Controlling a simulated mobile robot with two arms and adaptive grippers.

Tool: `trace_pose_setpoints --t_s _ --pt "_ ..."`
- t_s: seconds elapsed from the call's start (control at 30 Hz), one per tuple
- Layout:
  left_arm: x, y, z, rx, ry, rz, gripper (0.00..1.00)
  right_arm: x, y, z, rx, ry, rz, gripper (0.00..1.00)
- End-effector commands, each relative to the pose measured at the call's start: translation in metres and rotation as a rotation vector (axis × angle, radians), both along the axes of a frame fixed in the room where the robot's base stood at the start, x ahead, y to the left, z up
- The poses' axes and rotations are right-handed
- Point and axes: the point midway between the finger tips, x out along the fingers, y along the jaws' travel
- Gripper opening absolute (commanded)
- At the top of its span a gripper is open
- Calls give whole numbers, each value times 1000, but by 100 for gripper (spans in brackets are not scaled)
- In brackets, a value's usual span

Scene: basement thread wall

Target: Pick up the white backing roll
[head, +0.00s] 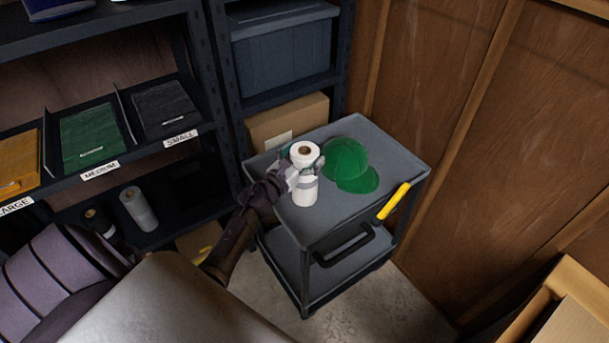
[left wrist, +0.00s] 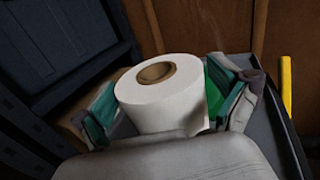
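The white backing roll (head: 304,191) stands upright on the top shelf of the grey cart (head: 348,214), with its brown core facing up. My left gripper (head: 305,172) reaches in from the left with its fingers on either side of the roll's upper part. In the left wrist view the roll (left wrist: 160,103) fills the space between the two teal-padded fingers (left wrist: 165,105). Narrow gaps seem to show beside it, so the gripper looks open around the roll. The roll's lower part is hidden there by my gripper body. My right gripper is not in view.
A green cap (head: 345,160) lies just right of the roll. A yellow-handled tool (head: 394,201) lies at the cart's right edge. A cardboard box (head: 287,120) and dark shelving stand behind. Another pale roll (head: 138,208) is on the lower left shelf. A wooden wall is at right.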

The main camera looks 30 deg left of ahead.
Motion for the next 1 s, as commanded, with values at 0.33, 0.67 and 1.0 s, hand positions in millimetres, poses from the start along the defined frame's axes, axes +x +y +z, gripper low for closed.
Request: trace_pose_setpoints --t_s 0.33,0.67,1.0 --pt "0 0 0 0 0 0 35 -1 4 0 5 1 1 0" --pt "0 0 1 0 -2 0 12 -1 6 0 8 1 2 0" --pt "0 1 19 4 -3 -2 12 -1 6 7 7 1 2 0"
